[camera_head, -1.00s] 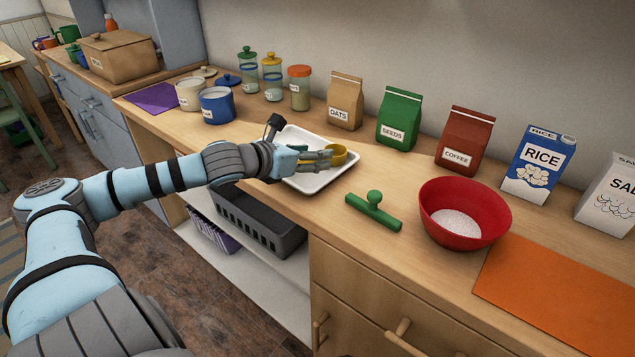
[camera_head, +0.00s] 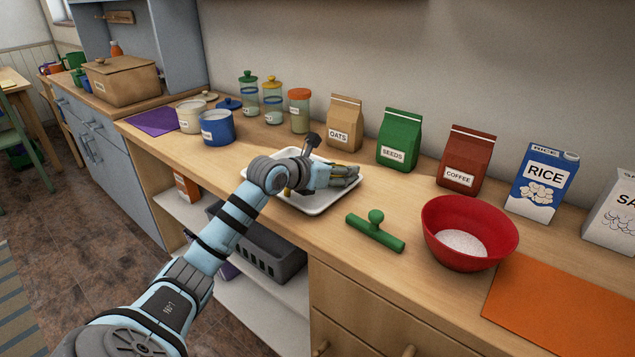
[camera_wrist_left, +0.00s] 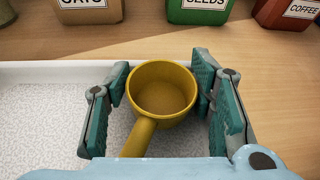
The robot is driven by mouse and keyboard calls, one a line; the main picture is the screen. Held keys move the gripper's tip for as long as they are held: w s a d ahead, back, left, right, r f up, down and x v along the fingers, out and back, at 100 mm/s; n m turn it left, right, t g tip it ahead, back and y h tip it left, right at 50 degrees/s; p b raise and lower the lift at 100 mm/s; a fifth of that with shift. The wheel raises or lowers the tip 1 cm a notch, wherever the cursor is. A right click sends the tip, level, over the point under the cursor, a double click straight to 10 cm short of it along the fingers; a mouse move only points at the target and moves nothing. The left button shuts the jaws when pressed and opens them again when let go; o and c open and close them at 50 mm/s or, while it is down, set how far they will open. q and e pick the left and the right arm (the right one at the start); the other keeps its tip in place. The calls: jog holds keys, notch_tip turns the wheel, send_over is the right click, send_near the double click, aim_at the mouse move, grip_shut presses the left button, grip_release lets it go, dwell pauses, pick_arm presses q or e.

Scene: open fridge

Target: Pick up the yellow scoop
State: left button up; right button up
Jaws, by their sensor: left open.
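The yellow scoop (camera_wrist_left: 162,92) lies in the white tray (camera_wrist_left: 60,73), with its handle pointing back toward my wrist. My left gripper (camera_wrist_left: 160,105) is open, with one finger on each side of the scoop's cup. The right finger is very close to the cup, and I cannot tell whether it touches. In the head view my left gripper (camera_head: 345,177) is over the tray (camera_head: 316,208) and hides most of the scoop; a small yellow bit of it (camera_head: 288,190) shows under the wrist. My right gripper is not in view.
Behind the tray stand the oats bag (camera_head: 345,122), the seeds bag (camera_head: 398,138) and several jars. A green rolling-pin-like tool (camera_head: 375,232) lies right of the tray, then a red bowl (camera_head: 468,232). Blue canister (camera_head: 217,127) stands to the left. Bare counter lies between tray and bags.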

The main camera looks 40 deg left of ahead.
pick_arm(q)
jog(key=shift+f, duration=0.15)
jog(key=c, duration=0.9)
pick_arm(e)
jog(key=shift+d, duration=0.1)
pick_arm(q)
jog(key=shift+a+r, duration=0.1)
jog(key=shift+r, duration=0.5)
notch_tip(320, 180, up, 19)
jog(key=p, duration=0.6)
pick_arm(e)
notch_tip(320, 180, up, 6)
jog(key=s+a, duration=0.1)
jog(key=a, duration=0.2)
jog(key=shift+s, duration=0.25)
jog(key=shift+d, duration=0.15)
